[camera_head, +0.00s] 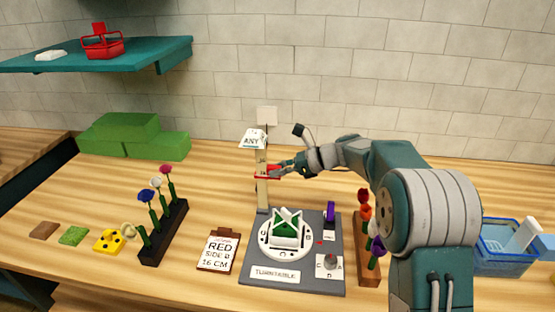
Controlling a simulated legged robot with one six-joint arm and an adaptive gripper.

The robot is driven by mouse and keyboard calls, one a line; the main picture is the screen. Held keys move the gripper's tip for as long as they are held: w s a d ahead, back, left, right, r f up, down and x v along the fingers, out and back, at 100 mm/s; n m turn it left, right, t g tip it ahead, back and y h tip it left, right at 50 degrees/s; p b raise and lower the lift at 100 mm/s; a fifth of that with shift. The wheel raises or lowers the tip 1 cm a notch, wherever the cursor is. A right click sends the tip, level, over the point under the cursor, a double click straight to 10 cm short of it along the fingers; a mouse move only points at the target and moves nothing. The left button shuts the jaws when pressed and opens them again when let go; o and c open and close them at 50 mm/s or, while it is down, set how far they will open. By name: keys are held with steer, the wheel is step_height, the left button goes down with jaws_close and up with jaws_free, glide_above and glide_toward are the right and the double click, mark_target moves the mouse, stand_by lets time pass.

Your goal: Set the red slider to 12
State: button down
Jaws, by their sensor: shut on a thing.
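The red slider (264,173) sits on an upright pale post (262,195) behind the turntable board. It is a little above the middle of the post's visible length. My gripper (282,171) reaches in from the right and is shut on the slider's right side. Any scale marks on the post are too small to read. A white tag reading "ANY" (254,139) is at the upper part of the post. A brown clipboard card (219,250) in front reads "RED" and what looks like "16 CM".
A grey board with a white turntable (264,245) lies in front of the post. Flower racks stand left (151,251) and right (369,274). Green blocks (126,136) are at the back left, a blue basket (503,262) at the right. A teal shelf (150,56) holds a red basket (103,46).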

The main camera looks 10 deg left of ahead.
steer(key=shift+f, duration=0.45)
steer(key=c, duration=0.6)
jaws_free()
steer(key=shift+w, duration=0.1)
steer(key=shift+o, duration=0.2)
steer(key=shift+a, duration=0.1)
steer(key=shift+d+r, duration=0.15)
steer(key=shift+d, duration=0.1)
steer(key=v, duration=1.1)
steer(key=shift+d, duration=0.25)
